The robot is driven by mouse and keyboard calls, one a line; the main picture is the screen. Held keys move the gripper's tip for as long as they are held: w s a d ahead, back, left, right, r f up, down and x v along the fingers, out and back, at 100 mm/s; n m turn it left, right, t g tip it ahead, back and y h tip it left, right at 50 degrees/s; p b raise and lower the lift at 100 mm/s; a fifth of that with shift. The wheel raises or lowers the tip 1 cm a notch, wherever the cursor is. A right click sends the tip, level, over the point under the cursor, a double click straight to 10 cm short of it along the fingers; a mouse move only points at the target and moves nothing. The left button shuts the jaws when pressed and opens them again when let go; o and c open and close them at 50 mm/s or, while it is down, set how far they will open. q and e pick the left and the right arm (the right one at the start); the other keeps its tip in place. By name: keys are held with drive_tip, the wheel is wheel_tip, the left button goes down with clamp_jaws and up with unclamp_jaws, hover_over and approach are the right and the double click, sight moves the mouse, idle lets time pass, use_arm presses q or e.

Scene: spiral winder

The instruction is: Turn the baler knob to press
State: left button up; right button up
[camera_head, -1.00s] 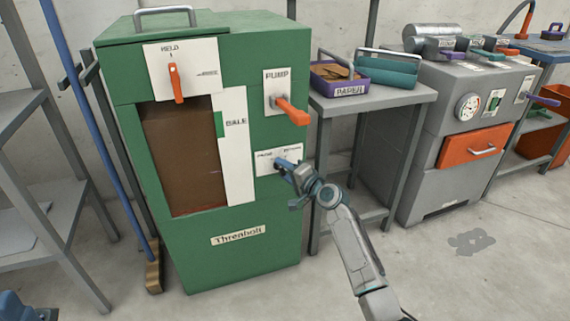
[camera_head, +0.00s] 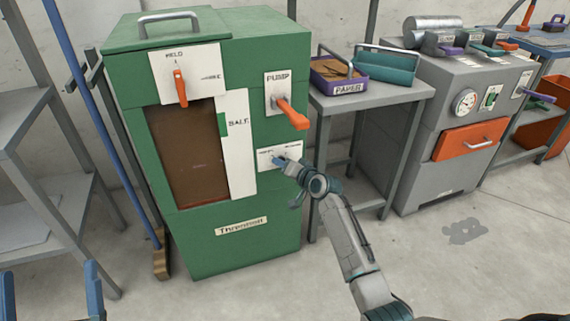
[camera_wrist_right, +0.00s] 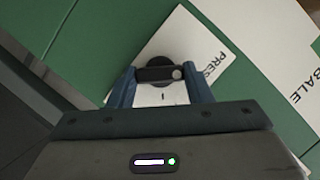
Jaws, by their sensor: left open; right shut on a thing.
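The green baler (camera_head: 240,245) stands at the left centre. Its knob plate (camera_head: 266,154), white with PRESS at the left and another word at the right, sits low on the front. My right gripper (camera_head: 283,163) is at this plate. In the right wrist view the dark knob (camera_wrist_right: 158,74) lies between the two blue fingers of the right gripper (camera_wrist_right: 160,82), which is shut on it. PRESS reads to the right of the knob there. In the head view the gripper mostly hides the knob. My left gripper (camera_head: 50,296) is open and empty at the lower left.
An orange PUMP lever (camera_head: 293,114) juts out just above the plate. A red-orange handle (camera_head: 180,87) hangs above the brown baler window. A grey table (camera_head: 386,98) with a purple PAPER tray (camera_head: 341,85) stands to the right.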

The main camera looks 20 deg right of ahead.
use_arm(q)
drive_tip(key=shift+w+f+g, duration=0.3)
drive_tip(key=shift+f+g, duration=0.2)
drive_tip(key=shift+f, duration=0.15)
use_arm(e)
drive_tip(key=shift+f, duration=0.1)
drive_tip(key=o, duration=1)
drive_tip(key=shift+s, duration=0.15)
use_arm(q)
wheel_tip(320, 180, down, 13)
drive_tip(key=n+g+p, duration=0.1)
drive_tip(key=g+p, duration=0.1)
drive_tip(key=g, duration=0.6)
drive_tip(key=shift+s+d+n+y+p, duration=0.15)
drive_tip(key=shift+d+n+y+p, duration=0.15)
drive_tip(key=shift+y, duration=0.1)
use_arm(e)
drive_tip(key=shift+v, duration=5.3)
use_arm(q)
drive_tip(key=shift+r, duration=0.1)
